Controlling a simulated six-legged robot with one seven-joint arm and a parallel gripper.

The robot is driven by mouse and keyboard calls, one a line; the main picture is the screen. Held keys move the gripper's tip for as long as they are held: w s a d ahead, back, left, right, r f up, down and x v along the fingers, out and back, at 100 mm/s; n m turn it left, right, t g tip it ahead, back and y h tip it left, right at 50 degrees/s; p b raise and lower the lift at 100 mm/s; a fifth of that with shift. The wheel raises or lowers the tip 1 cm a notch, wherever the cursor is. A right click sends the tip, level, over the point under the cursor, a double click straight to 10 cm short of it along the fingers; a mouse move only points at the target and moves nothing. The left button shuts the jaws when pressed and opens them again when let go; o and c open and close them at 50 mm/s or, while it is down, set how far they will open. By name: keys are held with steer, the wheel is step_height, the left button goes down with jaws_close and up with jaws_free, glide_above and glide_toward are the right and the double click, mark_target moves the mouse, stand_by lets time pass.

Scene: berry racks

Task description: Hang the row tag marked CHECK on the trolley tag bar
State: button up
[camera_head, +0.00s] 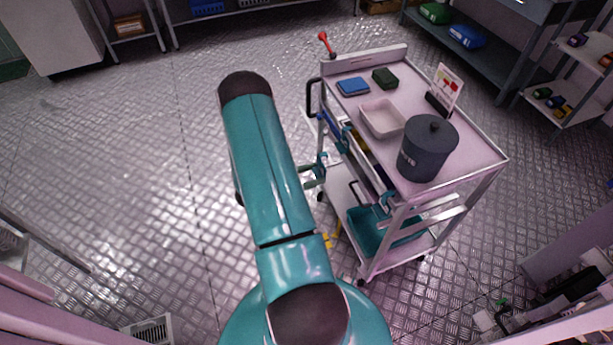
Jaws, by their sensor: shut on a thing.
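The trolley (482,140) is pale pink-white and stands right of my arm. My gripper (316,169) is small in view, beside the trolley's left side, below its top shelf. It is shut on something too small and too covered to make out. I cannot read the word CHECK anywhere, and I cannot make out the row tag for sure. Bars and coloured pieces show along the trolley's left side, but I cannot tell which one is the tag bar. My teal arm hides part of the floor to the left.
On the trolley top are a dark grey pot (428,150), a white tray (362,117), a blue box (353,86), a green box (385,78) and a sign card (447,86). A teal bin (370,232) sits on the lower shelf. Open floor (130,180) lies left.

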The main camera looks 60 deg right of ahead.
steer(key=f+x, duration=0.1)
steer(key=x, duration=1.1)
steer(key=shift+s+d+f, duration=0.2)
steer(key=shift+f, duration=0.05)
stand_by(0.7)
steer(key=o, duration=1)
steer(key=v, duration=1.3)
steer(key=shift+w+a, duration=0.25)
